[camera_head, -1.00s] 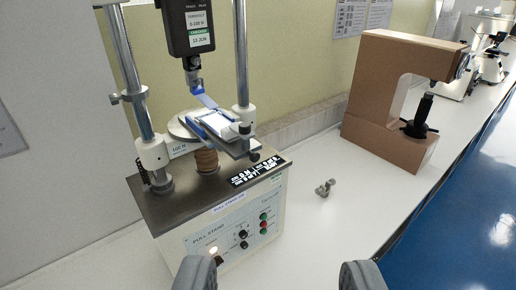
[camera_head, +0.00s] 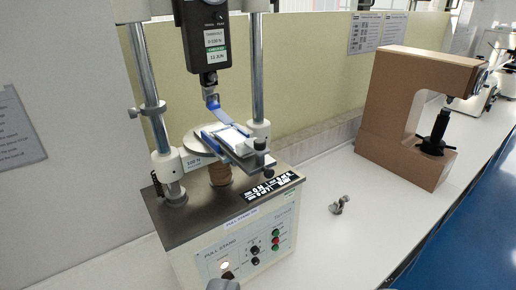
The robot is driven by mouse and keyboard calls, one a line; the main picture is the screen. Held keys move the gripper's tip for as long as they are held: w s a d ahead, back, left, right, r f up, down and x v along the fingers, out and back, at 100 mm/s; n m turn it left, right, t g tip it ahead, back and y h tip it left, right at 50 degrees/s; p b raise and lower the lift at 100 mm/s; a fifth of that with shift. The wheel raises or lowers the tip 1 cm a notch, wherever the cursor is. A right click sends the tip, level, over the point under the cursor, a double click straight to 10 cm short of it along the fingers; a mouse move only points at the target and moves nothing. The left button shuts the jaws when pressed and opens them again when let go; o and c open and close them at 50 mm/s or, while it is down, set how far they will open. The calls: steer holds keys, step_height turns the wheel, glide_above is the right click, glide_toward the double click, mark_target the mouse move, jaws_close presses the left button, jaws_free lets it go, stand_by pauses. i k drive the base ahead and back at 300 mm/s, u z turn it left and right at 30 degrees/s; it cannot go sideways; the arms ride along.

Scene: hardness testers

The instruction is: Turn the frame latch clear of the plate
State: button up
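The pull stand (camera_head: 228,230) stands at the left, with two steel columns and a dark force gauge (camera_head: 205,40) hung between them. Under the gauge a white and blue plate assembly (camera_head: 232,140) sits tilted over a round disc (camera_head: 205,138). A small clamp-like part with a dark knob (camera_head: 262,145) is at the plate's right end; I cannot tell for sure which part is the frame latch. One fingertip of my gripper (camera_head: 222,285) shows at the bottom edge, well below the plate and apart from it.
A brown C-shaped hardness tester (camera_head: 405,110) stands to the right on the white bench (camera_head: 320,240). A small grey metal part (camera_head: 340,205) lies between it and the stand. More instruments stand far right. The bench front is otherwise clear; blue floor (camera_head: 480,235) lies beyond its edge.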

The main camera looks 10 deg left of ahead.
mark_target(258, 146)
steer(key=u, duration=2.2)
steer(key=k, duration=0.95)
steer(key=z, duration=2)
steer(key=i, duration=1)
